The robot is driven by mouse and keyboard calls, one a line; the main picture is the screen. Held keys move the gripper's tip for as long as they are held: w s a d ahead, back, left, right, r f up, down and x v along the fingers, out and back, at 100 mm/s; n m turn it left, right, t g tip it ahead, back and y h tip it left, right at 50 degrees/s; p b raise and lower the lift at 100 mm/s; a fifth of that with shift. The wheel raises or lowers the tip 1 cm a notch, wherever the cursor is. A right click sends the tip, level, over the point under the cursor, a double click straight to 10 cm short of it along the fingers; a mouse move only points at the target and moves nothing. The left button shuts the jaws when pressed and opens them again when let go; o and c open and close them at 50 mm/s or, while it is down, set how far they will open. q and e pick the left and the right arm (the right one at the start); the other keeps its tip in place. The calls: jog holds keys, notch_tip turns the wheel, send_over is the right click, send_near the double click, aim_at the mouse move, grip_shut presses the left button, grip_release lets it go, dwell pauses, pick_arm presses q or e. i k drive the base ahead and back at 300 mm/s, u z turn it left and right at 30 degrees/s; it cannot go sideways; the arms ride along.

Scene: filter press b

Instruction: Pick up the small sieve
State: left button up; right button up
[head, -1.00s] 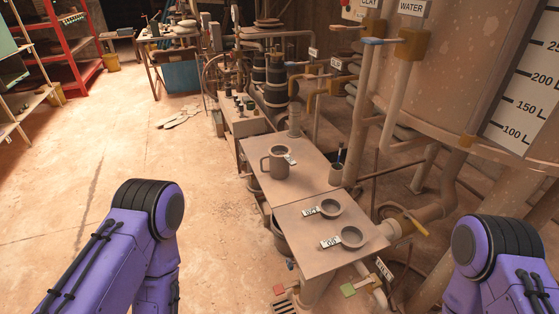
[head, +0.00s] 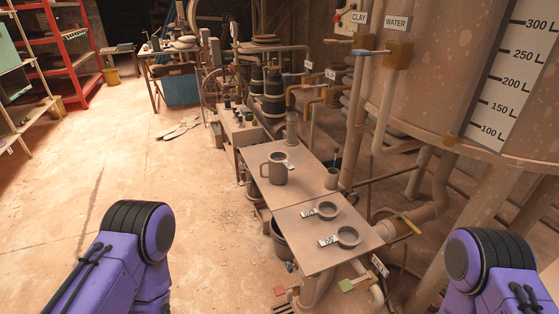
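Two round grey sieves with labelled flat handles lie on the near tabletop (head: 290,238). The farther sieve (head: 327,211) looks slightly smaller than the nearer sieve (head: 348,236), though distance may add to that. Both handles point left, and their label text is too small to read surely. Only the purple, black-banded links of my two arms show, at the lower left and lower right. Neither gripper is in view, and both visible arm parts are apart from the sieves.
A mug-like jug (head: 274,171) with a label stands on the table section behind, with a small cup (head: 332,179) holding tools to its right. A large tank (head: 455,70) and pipes crowd the right. Open floor (head: 150,170) lies left of the tables.

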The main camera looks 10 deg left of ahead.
aim_at(277, 156)
jog(key=z, duration=0.05)
jog(key=k, duration=0.95)
jog(key=u, duration=1.05)
jog(key=i, duration=1.55)
jog(key=z, duration=0.3)
